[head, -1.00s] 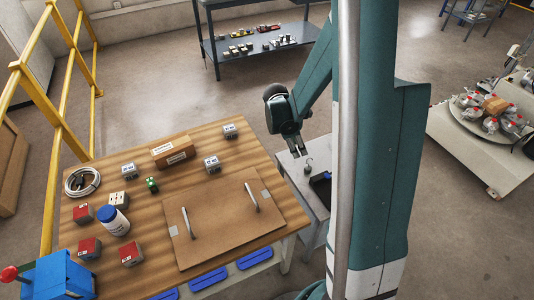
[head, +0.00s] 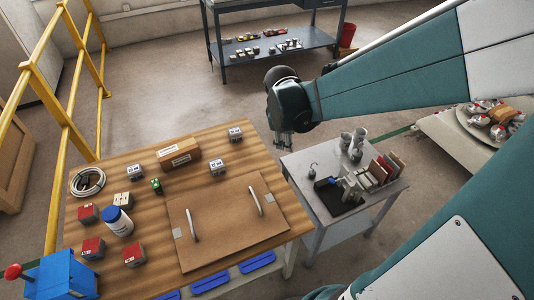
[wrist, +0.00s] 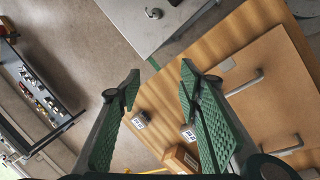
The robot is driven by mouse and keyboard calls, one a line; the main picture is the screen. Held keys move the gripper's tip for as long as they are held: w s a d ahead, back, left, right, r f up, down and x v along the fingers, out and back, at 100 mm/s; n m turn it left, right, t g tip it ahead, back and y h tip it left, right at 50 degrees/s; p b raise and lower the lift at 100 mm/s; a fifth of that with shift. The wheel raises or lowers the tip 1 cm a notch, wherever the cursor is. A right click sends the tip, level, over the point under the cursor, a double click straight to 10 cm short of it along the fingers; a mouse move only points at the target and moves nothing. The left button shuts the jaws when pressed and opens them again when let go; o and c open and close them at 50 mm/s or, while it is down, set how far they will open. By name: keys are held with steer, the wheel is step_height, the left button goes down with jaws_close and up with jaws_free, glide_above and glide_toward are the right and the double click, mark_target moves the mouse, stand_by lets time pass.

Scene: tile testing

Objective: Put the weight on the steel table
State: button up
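The weight (head: 312,171) is a small grey metal piece with a hook on top. It stands upright on the left part of the steel table (head: 298,186). In the wrist view the weight (wrist: 153,13) shows at the top edge, on the bare grey tabletop (wrist: 140,38). My gripper (head: 284,147) is above the gap between the wooden bench and the steel table, to the left of the weight and apart from it. In the wrist view its green padded fingers (wrist: 158,76) are spread with nothing between them.
The steel table also holds a dark tray (head: 334,196), upright coloured plates (head: 384,168) and pale cups (head: 352,143). The wooden bench (head: 215,165) carries a brown board (head: 225,225), cubes, a bottle (head: 118,222) and a box (head: 179,155). A yellow railing (head: 66,110) stands left.

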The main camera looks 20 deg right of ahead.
steer(key=s+a+r+m+t+y, duration=0.2)
steer(key=s+a+r+m+t, duration=0.2)
steer(key=s+a+r+m, duration=0.5)
steer(key=s+a+r, duration=0.2)
steer(key=s+a, duration=0.3)
steer(key=s, duration=0.1)
steer(key=shift+y, duration=0.4)
steer(key=o, duration=0.6)
steer(key=shift+r, duration=0.1)
